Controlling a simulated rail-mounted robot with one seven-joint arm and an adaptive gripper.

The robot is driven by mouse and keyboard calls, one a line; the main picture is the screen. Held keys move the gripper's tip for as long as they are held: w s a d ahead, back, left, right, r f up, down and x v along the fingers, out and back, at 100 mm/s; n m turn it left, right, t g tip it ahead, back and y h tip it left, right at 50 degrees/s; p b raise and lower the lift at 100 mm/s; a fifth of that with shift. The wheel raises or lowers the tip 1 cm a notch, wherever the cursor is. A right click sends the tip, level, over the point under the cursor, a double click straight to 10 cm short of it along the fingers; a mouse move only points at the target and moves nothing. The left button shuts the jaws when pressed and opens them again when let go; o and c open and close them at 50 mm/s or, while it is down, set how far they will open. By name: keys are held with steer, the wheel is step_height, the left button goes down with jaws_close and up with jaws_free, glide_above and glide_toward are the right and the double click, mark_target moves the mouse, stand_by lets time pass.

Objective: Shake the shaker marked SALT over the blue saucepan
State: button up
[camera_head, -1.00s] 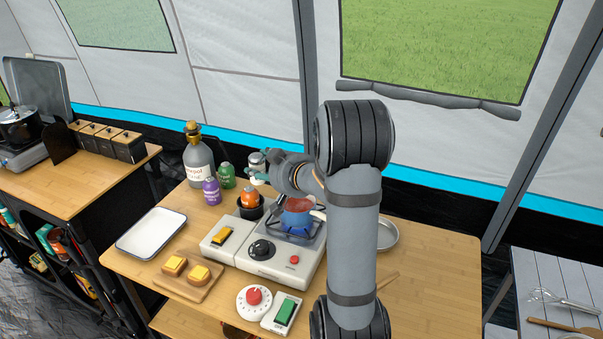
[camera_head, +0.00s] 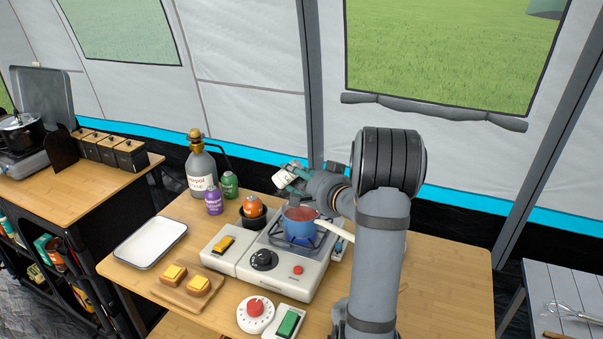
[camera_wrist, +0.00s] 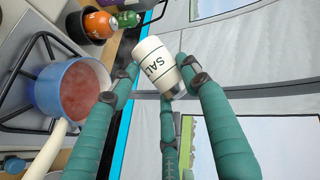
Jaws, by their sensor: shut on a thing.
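The white shaker (camera_head: 280,180) is held in my gripper (camera_head: 292,176); in the wrist view the shaker (camera_wrist: 157,62) shows the letters SAL, with the rest hidden by a finger. The green fingers of my gripper (camera_wrist: 160,80) are shut around it. The shaker is tilted in the head view. The blue saucepan (camera_head: 298,228) sits on the camping stove with reddish contents. My gripper is above and behind the pan, slightly to its left in the head view. In the wrist view the saucepan (camera_wrist: 62,95) lies left of the shaker, apart from it.
A grey bottle (camera_head: 201,170), green shaker (camera_head: 229,185), purple shaker (camera_head: 213,201) and orange shaker (camera_head: 251,206) in a black cup stand left of the pan. The stove (camera_head: 265,262), an empty white tray (camera_head: 150,243) and a toast board (camera_head: 190,290) are in front.

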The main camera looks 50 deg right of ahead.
steer(key=m+t+b, duration=0.1)
steer(key=m+b, duration=0.4)
steer(key=f+m+t+h+b, duration=0.1)
steer(key=m+t+b, duration=0.1)
steer(key=m+b, duration=0.3)
steer(key=f+m+t+h+b, duration=0.1)
steer(key=m+t+b, duration=0.1)
steer(key=m+b, duration=0.3)
steer(key=shift+w+a+f, duration=0.15)
steer(key=shift+w+a, duration=0.15)
steer(key=shift+a, duration=0.1)
steer(key=shift+f, duration=0.15)
step_height(320, 180, up, 5)
steer(key=shift+f+p, duration=0.15)
steer(key=shift+p, duration=1.1)
steer(key=shift+f, duration=0.1)
steer(key=shift+f, duration=0.1)
